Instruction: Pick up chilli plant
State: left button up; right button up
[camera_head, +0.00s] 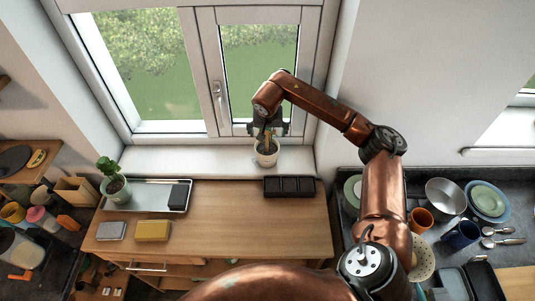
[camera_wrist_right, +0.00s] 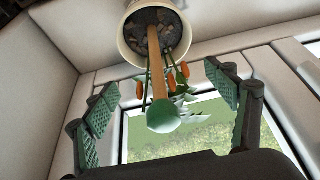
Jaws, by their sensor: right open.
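The chilli plant stands in a cream pot (camera_head: 266,156) on the white window sill. In the right wrist view, the pot (camera_wrist_right: 133,44) holds dark soil, green leaves, orange chillies (camera_wrist_right: 182,83) and a wooden stake topped by a green ball (camera_wrist_right: 163,116). My right gripper (camera_head: 268,130) is over the plant, at its top, and hides part of its leaves in the head view. In the right wrist view, the open green-padded fingers of my right gripper (camera_wrist_right: 160,88) are on either side of the stake and foliage, apart from them. My left gripper is not in view.
A wooden counter (camera_head: 240,215) lies below the sill, with a black divided tray (camera_head: 289,187) close by. The window (camera_head: 260,75) is close behind the plant. Dishes (camera_head: 446,196) lie at right.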

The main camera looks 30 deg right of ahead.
jog(key=w+f, duration=0.2)
jog(key=shift+d+f, duration=0.1)
jog(key=shift+f, duration=0.25)
jog(key=shift+s+d, duration=0.2)
jog(key=shift+s, duration=0.2)
jog(key=shift+w+f, duration=0.15)
jog(key=shift+w, duration=0.1)
jog(key=shift+c, duration=1)
jog(key=shift+s, duration=0.15)
jog(key=c, duration=0.6)
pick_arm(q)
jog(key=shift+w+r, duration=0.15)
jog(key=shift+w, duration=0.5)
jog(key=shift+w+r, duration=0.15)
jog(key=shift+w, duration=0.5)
pick_arm(e)
grip_shut()
